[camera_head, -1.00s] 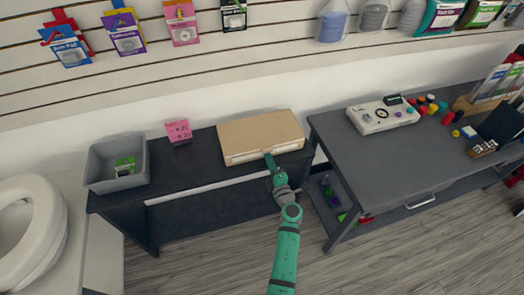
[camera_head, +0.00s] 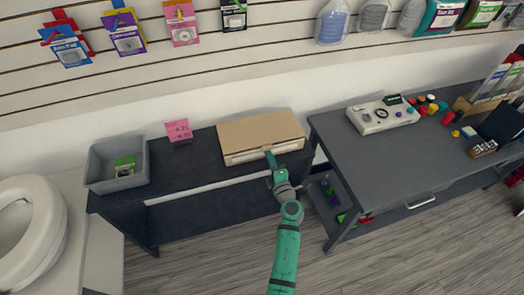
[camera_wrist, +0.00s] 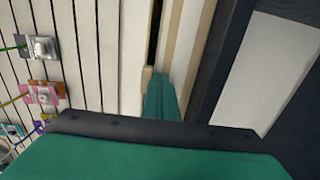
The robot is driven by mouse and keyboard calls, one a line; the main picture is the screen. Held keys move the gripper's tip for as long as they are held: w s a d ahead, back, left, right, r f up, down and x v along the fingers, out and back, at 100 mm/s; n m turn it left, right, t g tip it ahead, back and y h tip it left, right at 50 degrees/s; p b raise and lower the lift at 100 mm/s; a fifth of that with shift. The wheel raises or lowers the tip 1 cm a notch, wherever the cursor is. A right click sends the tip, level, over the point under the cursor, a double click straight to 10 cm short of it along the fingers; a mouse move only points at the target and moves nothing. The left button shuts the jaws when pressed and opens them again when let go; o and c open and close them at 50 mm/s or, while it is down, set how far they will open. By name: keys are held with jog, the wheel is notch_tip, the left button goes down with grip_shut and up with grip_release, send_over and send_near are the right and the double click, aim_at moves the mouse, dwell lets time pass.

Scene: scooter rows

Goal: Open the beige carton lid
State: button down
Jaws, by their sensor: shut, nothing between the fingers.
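The beige carton (camera_head: 242,159) sits at the right end of the dark grey bench, with its flat beige lid (camera_head: 260,130) on top. The lid looks nearly closed, but the wrist view shows a narrow dark gap along its front edge (camera_wrist: 154,30). A small beige tab (camera_wrist: 147,78) sticks out at that edge. My gripper (camera_head: 268,155) is shut and empty at the middle of the carton's front edge. In the wrist view its green fingers (camera_wrist: 161,98) are right beside the tab; whether they touch it I cannot tell.
A grey bin (camera_head: 118,168) with a green item and a pink price sign (camera_head: 179,131) stand left of the carton on the bench (camera_head: 190,165). A second grey table (camera_head: 385,150) with a control box (camera_head: 382,115) is at right. The slatted wall is behind.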

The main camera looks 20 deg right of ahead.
aim_at(269, 146)
jog(key=shift+w+r, duration=0.2)
jog(key=shift+r, duration=2.15)
jog(key=shift+w+r, duration=0.25)
jog(key=shift+r, duration=1)
jog(key=shift+w+r, duration=0.25)
jog(key=shift+r, duration=1)
jog(key=shift+w, duration=0.1)
jog(key=shift+w+r, duration=1.35)
jog(key=shift+r, duration=0.1)
jog(key=shift+w+r, duration=0.3)
jog(key=shift+w+a, duration=0.1)
